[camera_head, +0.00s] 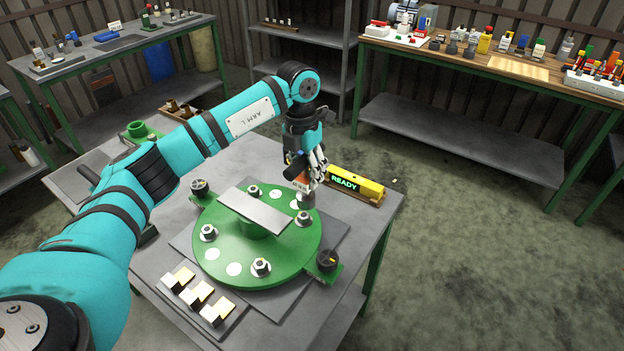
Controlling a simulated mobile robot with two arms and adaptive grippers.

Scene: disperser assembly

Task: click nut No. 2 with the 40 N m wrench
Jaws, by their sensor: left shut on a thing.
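The round green flange (215,258) lies on a grey plate, with several pale nuts on studs around its rim and white discs between them. One nut (304,218) is at the right, one (261,267) at the front, one (208,232) at the left; I cannot read any numbers. My left gripper (308,179) points down over the flange's back right edge. It is shut on a tool, seemingly the wrench (303,184), with an orange part and a dark grey socket-like end (307,201) low at the rim. Whether it sits on a nut is hidden. My right gripper is not in view.
A yellow bar (370,189) reading READY lies behind the flange. A flat grey bar (255,210) tops the flange's hub. Black knobs (327,261) stand at its sides. A tray of yellow-and-white blocks (201,291) is at the front. Benches and shelves stand behind.

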